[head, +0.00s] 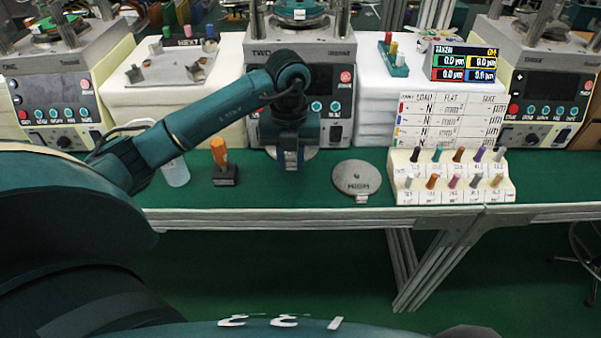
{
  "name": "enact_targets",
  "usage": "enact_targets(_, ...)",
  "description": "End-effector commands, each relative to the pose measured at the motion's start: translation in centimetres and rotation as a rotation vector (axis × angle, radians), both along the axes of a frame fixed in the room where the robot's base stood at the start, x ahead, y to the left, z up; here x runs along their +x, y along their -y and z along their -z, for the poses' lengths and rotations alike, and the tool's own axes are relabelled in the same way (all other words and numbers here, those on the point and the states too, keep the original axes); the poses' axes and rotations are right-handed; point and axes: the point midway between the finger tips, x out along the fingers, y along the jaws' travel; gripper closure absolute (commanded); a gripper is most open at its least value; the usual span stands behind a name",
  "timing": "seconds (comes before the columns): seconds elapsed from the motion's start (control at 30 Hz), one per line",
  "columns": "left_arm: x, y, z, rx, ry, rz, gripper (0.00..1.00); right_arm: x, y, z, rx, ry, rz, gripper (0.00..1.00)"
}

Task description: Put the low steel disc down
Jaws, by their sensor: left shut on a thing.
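My left gripper (290,160) points down over the green bench in front of the middle machine, labelled TWO. It is shut on the low steel disc (310,153), a pale grey round plate. Only slivers of the disc show on either side of the gripper; its label is hidden. I cannot tell whether the disc touches the bench. A second grey disc (356,177), marked HIGH, lies flat on the bench to the right, apart from the gripper. My right gripper is not in view.
A white stepped rack (450,185) with several coloured pegs stands to the right. The machine front (325,105) rises close behind. The bench's front edge (280,213) is near.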

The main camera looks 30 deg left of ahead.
Motion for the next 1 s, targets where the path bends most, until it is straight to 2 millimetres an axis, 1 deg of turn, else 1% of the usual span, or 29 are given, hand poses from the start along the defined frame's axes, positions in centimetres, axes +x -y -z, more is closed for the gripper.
enact_targets(0.2,-0.1,0.0,3.9,-0.001,-0.005,-0.022,1.00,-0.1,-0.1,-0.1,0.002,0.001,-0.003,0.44)
enact_targets(0.3,-0.1,0.0,5.3,-0.001,-0.003,-0.020,1.00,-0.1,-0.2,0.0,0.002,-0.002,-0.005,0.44)
enact_targets(0.47,0.0,0.0,6.4,-0.001,-0.001,-0.018,1.00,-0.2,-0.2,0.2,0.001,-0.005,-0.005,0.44)
enact_targets(0.7,-0.1,0.0,9.6,-0.001,-0.002,-0.017,1.00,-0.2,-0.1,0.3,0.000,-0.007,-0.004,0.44)
enact_targets(1.0,0.0,0.0,9.9,0.001,0.001,-0.017,1.00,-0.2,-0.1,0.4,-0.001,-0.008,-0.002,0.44)
